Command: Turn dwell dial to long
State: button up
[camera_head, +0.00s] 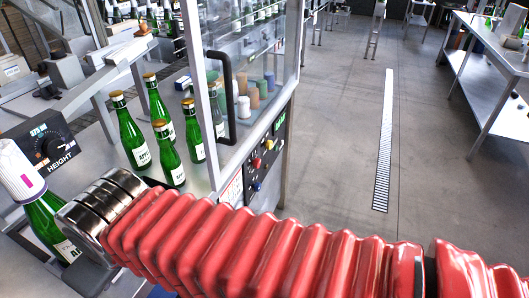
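No dial marked as dwell can be made out. A black dial box labelled HEIGHT (46,146) stands at the left, with a round knob and coloured marks around it. A dark control panel (268,152) with red, yellow and blue controls is on the cabinet's side; its lettering is too small to read. My red ribbed arm crosses the bottom of the view from the right and ends in metal rings at the lower left, just right of and below the HEIGHT box in the picture.
Several green bottles (130,134) stand on the bench by the glass-fronted cabinet (208,72). A green bottle (48,220) with a white cover is close to my wrist at the left. A steel table (480,82) is at the right; the floor between is clear.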

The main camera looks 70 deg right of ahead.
aim_at(257, 186)
jog(key=z, duration=0.35)
jog(key=k, duration=0.45)
jog(key=z, duration=1)
jog(key=k, duration=0.9)
jog(key=z, duration=0.25)
jog(key=i, duration=1.4)
jog(key=z, duration=0.4)
